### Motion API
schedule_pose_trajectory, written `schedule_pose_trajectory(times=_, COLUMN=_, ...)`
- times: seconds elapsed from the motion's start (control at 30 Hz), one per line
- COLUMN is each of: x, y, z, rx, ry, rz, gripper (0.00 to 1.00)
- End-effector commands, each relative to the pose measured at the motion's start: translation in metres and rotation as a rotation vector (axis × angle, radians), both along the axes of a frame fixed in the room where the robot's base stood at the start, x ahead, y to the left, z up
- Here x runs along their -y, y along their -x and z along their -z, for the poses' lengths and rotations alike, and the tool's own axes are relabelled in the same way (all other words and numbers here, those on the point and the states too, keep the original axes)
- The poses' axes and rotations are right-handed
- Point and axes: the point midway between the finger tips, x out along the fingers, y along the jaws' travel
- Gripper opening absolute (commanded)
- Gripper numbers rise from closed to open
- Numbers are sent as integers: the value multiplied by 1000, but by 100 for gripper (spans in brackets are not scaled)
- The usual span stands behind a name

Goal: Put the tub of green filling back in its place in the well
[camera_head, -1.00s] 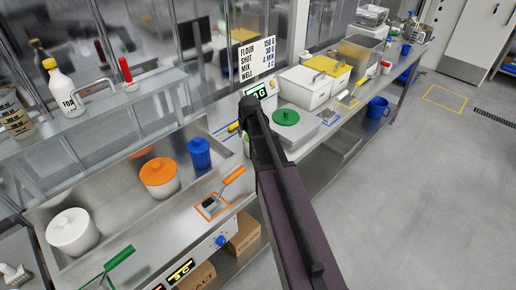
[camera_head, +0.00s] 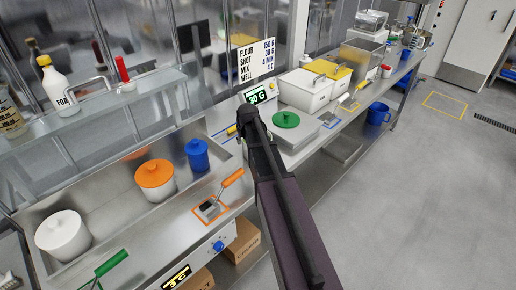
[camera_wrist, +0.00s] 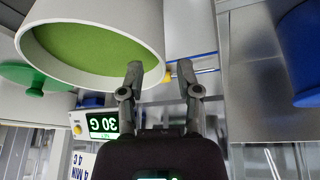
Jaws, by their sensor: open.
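The white tub of green filling (camera_wrist: 95,50) is at the upper left of the wrist view, with its open rim facing the camera. My gripper (camera_wrist: 162,78) is open, one finger over the tub's mouth and the other outside its wall. The rim's near edge lies between the fingers; I cannot tell whether they touch it. In the head view my arm hides the tub, and my gripper (camera_head: 250,108) is near the scale. The well (camera_head: 110,205) holds a white tub (camera_head: 62,236), an orange-lidded tub (camera_head: 154,178) and a blue-lidded tub (camera_head: 197,155).
A green lid (camera_head: 286,119) lies right of my arm and also shows in the wrist view (camera_wrist: 38,78). The scale display (camera_head: 261,96) reads 30 G. An orange-handled scoop (camera_head: 213,205) lies in front of the well. White bins (camera_head: 305,88) stand behind the lid.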

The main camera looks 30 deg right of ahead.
Motion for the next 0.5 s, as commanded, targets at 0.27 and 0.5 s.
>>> schedule_pose_trajectory(times=0.27, x=0, y=-2, z=5, rx=0, ry=0, rz=-1, gripper=44)
schedule_pose_trajectory(times=0.5, x=1, y=-9, z=22, rx=0, ry=0, rz=-1, gripper=44)
